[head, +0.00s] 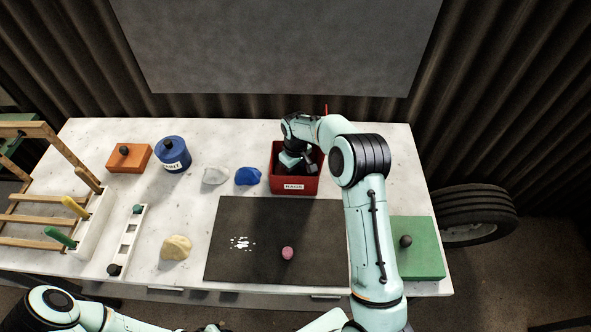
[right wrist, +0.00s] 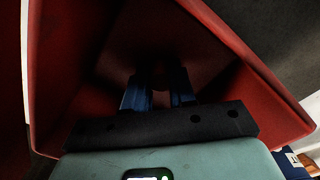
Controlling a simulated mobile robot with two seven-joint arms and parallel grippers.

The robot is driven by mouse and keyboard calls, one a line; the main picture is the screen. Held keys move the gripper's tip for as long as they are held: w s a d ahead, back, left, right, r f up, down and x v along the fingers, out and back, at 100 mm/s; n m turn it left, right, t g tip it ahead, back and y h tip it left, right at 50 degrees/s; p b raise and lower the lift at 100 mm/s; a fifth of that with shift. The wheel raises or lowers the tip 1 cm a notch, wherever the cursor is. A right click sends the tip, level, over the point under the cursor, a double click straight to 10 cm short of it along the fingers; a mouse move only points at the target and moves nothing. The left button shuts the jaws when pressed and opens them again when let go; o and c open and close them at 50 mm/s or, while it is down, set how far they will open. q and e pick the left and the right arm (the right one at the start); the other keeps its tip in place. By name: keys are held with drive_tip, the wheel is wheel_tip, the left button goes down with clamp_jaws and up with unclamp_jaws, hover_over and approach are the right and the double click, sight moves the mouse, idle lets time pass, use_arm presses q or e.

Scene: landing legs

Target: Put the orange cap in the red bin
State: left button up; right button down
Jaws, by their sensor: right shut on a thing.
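The red bin (head: 296,187), labelled RAGS, stands at the back of the table, right of the middle. My right gripper (head: 299,164) reaches down into it. In the right wrist view the bin's red walls (right wrist: 262,88) surround my right gripper (right wrist: 160,98). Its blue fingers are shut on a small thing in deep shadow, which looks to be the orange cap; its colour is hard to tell. No orange cap shows elsewhere. The bin floor is mostly dark. My left arm shows at the lower left, but its gripper is out of view.
A dark mat (head: 325,222) holds a pink cap (head: 287,253) and white specks. Blue (head: 248,176) and grey (head: 216,176) crumpled cloths lie left of the bin. A blue pot (head: 173,155), an orange block (head: 129,159) and a green block (head: 420,262) stand farther out.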

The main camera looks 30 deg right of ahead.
use_arm(q)
drive_tip(key=shift+s+f, duration=0.1)
drive_tip(key=shift+f, duration=0.05)
use_arm(e)
drive_tip(key=shift+f, duration=0.45)
drive_tip(key=c, duration=0.8)
unclamp_jaws()
drive_tip(key=shift+c, duration=0.2)
drive_tip(key=shift+r, duration=0.15)
wheel_tip(320, 180, up, 5)
drive_tip(key=shift+w+p, duration=0.1)
drive_tip(key=shift+p, duration=0.55)
use_arm(q)
drive_tip(key=shift+w+r, duration=0.85)
drive_tip(key=shift+w, duration=0.15)
use_arm(e)
drive_tip(key=shift+r, duration=0.9)
